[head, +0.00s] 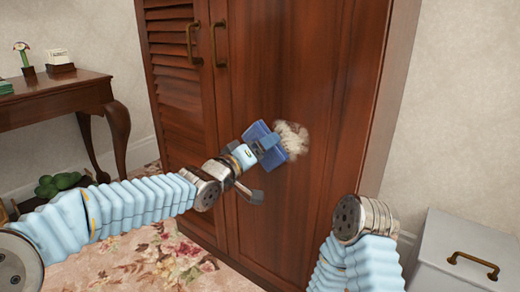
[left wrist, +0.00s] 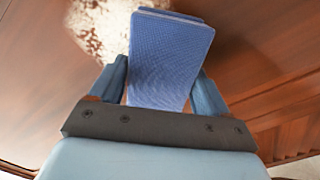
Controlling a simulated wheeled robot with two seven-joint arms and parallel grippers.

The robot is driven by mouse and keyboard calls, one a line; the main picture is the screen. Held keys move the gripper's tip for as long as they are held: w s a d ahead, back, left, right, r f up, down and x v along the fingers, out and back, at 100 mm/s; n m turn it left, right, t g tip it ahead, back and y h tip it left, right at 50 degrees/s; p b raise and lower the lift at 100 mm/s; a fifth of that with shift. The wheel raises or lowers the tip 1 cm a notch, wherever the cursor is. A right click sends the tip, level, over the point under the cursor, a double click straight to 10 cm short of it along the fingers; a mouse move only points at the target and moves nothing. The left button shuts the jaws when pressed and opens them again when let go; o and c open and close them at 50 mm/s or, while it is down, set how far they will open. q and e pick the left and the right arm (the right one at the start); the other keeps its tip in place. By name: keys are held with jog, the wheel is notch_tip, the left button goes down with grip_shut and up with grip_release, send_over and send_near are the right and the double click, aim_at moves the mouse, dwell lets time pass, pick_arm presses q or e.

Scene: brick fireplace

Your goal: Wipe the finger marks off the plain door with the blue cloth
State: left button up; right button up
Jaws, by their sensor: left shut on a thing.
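The plain door (head: 295,80) is the smooth brown right door of the wardrobe, with a brass handle on its left side. Pale whitish finger marks (head: 293,138) show on it as one patch, just right of the cloth; the patch also shows in the left wrist view (left wrist: 98,28). My left gripper (head: 268,144) is shut on the folded blue cloth (left wrist: 170,55), which is at the door beside the marks and partly overlaps them in view. I cannot tell whether it touches the door. My right arm shows at the lower right of the head view, but its gripper is out of view.
The louvred door (head: 178,75) is left of the plain door. A wooden table (head: 50,98) with small items stands at the left. A grey box (head: 465,255) with a brass handle stands at the lower right. A floral rug (head: 165,255) covers the floor in front.

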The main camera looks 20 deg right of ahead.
pick_arm(q)
jog(key=shift+w+d, duration=0.4)
jog(key=shift+d, duration=0.1)
